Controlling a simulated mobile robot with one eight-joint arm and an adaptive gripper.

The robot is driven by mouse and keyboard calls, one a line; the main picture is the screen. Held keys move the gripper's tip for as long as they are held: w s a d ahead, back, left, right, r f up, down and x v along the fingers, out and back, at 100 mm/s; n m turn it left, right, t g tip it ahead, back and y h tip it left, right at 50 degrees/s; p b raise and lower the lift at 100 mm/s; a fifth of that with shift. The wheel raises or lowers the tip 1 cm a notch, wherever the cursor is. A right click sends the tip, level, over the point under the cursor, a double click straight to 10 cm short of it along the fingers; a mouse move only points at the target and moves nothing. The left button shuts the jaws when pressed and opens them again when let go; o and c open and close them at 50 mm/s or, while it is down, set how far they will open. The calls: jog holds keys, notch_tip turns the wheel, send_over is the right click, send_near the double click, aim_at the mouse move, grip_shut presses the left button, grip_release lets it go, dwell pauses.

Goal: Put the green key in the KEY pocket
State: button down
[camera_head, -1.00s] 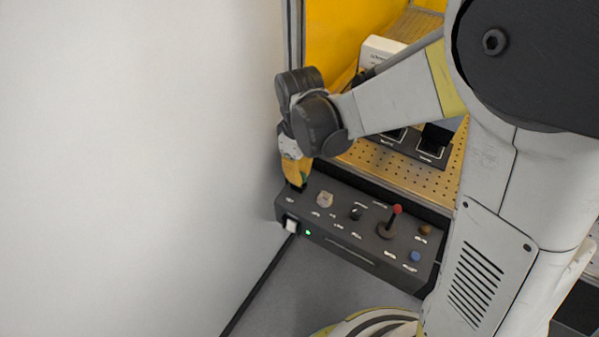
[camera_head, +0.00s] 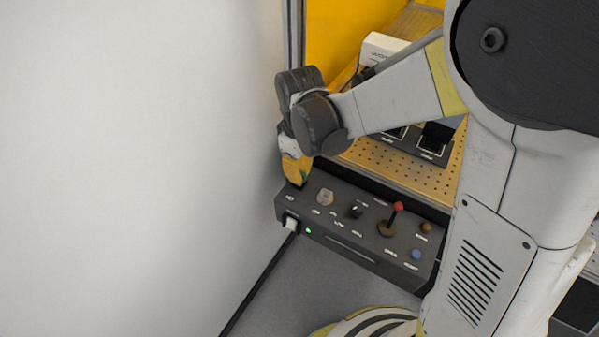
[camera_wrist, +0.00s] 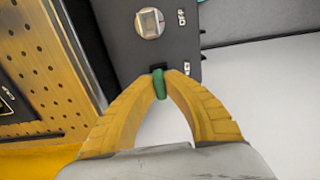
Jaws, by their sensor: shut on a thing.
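My gripper (camera_wrist: 160,76) is shut on the green key (camera_wrist: 159,86), which shows as a small green piece between the two yellow fingertips in the wrist view. The tips are at the end of the dark control box (camera_wrist: 115,30), over a dark spot on its top. In the head view my gripper (camera_head: 297,180) is at the left end of the control box (camera_head: 345,243), pointing down; the key is not clearly seen there. The key's lower end is hidden, so I cannot tell how deep it sits. I cannot make out a KEY pocket label.
The box carries a pale knob (camera_head: 325,197), a black knob (camera_head: 355,212), a red-tipped lever (camera_head: 398,208), a blue button (camera_head: 416,255) and a lit green lamp (camera_head: 308,231). A white wall (camera_head: 130,160) stands close on the left. A perforated plate (camera_head: 400,178) lies behind.

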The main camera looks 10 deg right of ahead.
jog(key=shift+f, duration=0.15)
jog(key=c, duration=1.5)
grip_release()
jog(key=shift+r+p, duration=2.55)
jog(key=shift+r, duration=1)
jog(key=s+d+r+m+t+b, duration=0.1)
jog(key=s+d+r+m+t, duration=0.1)
jog(key=s+d+r+m, duration=0.1)
jog(key=s+d+r+m+t+b, duration=0.1)
jog(key=s+d+r+m+t, duration=0.1)
jog(key=d, duration=0.4)
jog(key=s+d+r+m+t+b, duration=0.1)
jog(key=s+d+r+m+t, duration=0.2)
jog(key=s+d+r+m, duration=0.1)
jog(key=shift+s+d+r+m, duration=0.2)
jog(key=shift+s+m, duration=0.15)
jog(key=shift+s, duration=0.15)
jog(key=shift+s+d+r+m, duration=0.1)
jog(key=shift+s+r+m, duration=0.1)
jog(key=shift+s+m, duration=0.2)
